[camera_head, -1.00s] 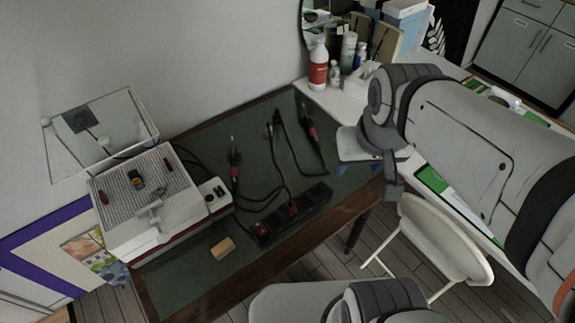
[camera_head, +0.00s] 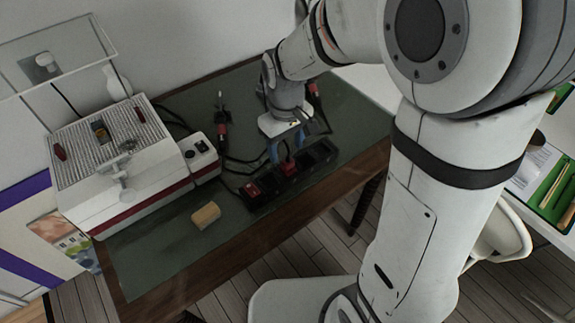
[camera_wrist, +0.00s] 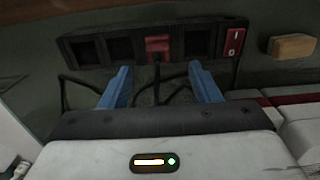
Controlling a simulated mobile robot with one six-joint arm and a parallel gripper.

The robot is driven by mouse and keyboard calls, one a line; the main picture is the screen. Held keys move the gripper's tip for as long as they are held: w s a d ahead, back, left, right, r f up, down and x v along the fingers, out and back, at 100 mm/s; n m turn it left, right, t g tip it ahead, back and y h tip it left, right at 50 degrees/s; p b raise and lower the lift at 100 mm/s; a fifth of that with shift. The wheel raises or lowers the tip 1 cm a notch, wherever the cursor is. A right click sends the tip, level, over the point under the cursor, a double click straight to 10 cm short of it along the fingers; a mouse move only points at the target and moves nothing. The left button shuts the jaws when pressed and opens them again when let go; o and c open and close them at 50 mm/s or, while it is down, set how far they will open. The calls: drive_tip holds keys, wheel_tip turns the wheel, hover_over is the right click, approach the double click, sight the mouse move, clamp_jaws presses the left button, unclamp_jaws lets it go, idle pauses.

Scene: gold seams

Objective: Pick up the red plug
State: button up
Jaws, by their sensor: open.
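The red plug (camera_head: 288,168) sits in a middle socket of the black power strip (camera_head: 316,158) on the green-topped bench. In the wrist view the red plug (camera_wrist: 158,46) stands between empty dark sockets, with a black cable running from it toward me. My gripper (camera_head: 285,157) points down over the bench beside the strip, very close to the plug. In the wrist view my gripper (camera_wrist: 161,78) is open, its two blue fingers apart. The plug lies between their directions, just beyond the tips. Nothing is held. I cannot tell the exact height gap.
A red rocker switch (camera_wrist: 233,42) is at one end of the strip. A tan sponge (camera_head: 206,215) lies nearby. A white machine (camera_head: 125,165) stands at the left of the bench. A red-handled tool (camera_head: 222,130) and loose cables lie behind the strip.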

sight(288, 161)
drive_tip(key=f, duration=0.5)
drive_tip(key=shift+s+d+f+b, duration=0.1)
drive_tip(key=shift+d+f+b, duration=0.1)
drive_tip(key=shift+f+b, duration=0.1)
clamp_jaws()
idle(0.3)
